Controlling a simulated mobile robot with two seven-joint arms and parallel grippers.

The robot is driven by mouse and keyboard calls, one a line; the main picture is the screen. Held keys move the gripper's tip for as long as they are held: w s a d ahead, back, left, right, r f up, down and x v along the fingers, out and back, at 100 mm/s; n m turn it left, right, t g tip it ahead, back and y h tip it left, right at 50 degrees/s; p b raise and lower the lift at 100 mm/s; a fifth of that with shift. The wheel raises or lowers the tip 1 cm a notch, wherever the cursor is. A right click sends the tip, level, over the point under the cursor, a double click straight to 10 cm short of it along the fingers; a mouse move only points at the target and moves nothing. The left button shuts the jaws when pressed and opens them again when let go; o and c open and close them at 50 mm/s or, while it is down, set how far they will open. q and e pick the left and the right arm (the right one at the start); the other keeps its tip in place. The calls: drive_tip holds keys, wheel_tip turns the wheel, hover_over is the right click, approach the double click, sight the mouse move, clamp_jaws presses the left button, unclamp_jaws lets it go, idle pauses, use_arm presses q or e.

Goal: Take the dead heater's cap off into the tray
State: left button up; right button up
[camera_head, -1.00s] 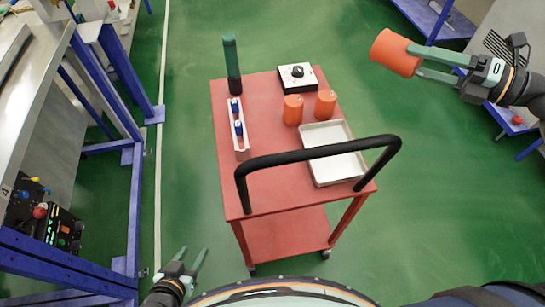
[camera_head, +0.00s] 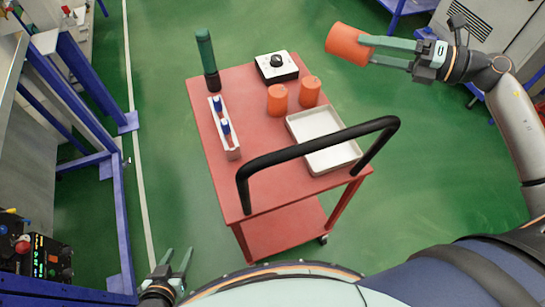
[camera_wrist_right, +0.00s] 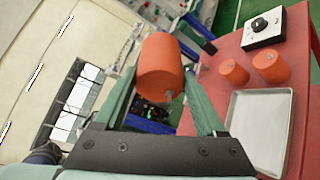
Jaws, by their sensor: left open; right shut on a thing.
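My right gripper (camera_head: 385,52) is shut on an orange cap (camera_head: 346,44), held in the air to the right of the red cart. The cap also shows between the fingers in the right wrist view (camera_wrist_right: 160,67). Two more orange cylinders stand on the cart, a left one (camera_head: 277,100) and a right one (camera_head: 310,91). The white tray (camera_head: 350,157) lies in front of them and looks empty. My left gripper (camera_head: 173,262) is open and empty at the bottom left, in front of the cart. I cannot tell which cylinder is the dead heater.
The red cart (camera_head: 250,170) has a black handle (camera_head: 320,142) arching over the tray. Blue frames (camera_head: 85,70) line the left.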

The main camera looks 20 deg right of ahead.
drive_tip(key=shift+f+b, duration=0.35)
drive_tip(key=shift+f, duration=0.5)
drive_tip(key=o, duration=1.4)
drive_tip(key=shift+c, duration=0.2)
drive_tip(key=b+v, duration=0.2)
drive_tip(key=v, duration=1)
drive_tip(key=shift+s+d, duration=0.2)
drive_tip(key=shift+r, duration=0.1)
